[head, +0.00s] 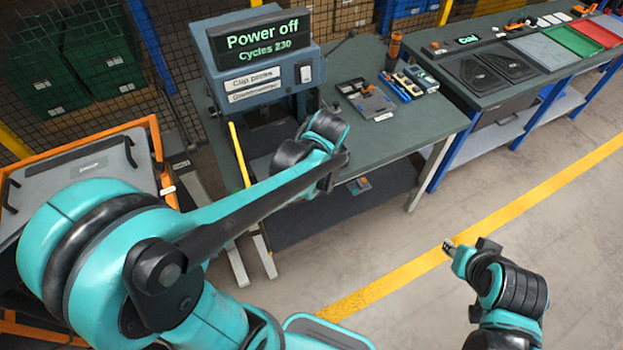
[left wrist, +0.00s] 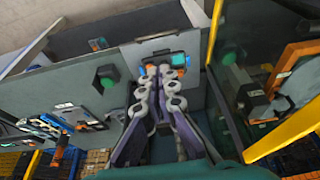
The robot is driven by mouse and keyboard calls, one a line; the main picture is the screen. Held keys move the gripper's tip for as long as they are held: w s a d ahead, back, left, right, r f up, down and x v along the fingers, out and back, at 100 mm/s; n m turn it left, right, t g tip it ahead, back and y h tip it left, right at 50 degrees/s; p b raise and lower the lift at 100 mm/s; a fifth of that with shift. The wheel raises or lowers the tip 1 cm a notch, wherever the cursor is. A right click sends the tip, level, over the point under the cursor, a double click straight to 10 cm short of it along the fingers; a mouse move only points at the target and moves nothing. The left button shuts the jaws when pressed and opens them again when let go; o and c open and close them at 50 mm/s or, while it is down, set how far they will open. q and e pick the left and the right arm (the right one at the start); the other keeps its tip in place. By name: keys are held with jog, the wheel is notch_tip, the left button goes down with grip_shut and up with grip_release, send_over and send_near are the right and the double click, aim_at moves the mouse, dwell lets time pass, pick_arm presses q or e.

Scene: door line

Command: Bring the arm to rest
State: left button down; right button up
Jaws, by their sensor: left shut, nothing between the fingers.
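My left arm (head: 255,195) reaches from the left toward the clip press (head: 262,60). Its wrist is bent in front of the press, and its gripper is hidden in the head view. In the left wrist view my left gripper (left wrist: 160,72) is shut and empty. Its tips are over a grey surface near a small part with a cyan-lit patch (left wrist: 178,58); I cannot tell whether they touch. A green round button (left wrist: 107,80) is beside the fingers. The press display reads "Power off" and "Cycles 230". My right gripper (head: 449,246) is low over the floor, away from the benches; its jaws are too small to read.
The press bench (head: 425,117) carries tools and small devices toward its right. A second bench (head: 487,98) holds dark, green and red trays. An orange-framed cart (head: 160,150) is at left, and a yellow guard bar (head: 238,153) stands beside the press. Floor at right is clear.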

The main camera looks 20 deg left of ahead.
pick_arm(q)
jog(key=shift+s+r, duration=0.1)
jog(key=shift+r, duration=0.4)
jog(key=s+d+f+m+t+h+b, duration=0.2)
jog(key=s+f+m+t+b, duration=0.2)
jog(key=s+f+m+b, duration=0.5)
jog(key=s+b, duration=0.1)
jog(key=b, duration=0.4)
jog(key=shift+d+f+m+t+h+b, duration=0.25)
jog(key=shift+d+m+t+h+b, duration=0.1)
jog(key=shift+d+m+t+h, duration=0.05)
jog(key=shift+w, duration=0.1)
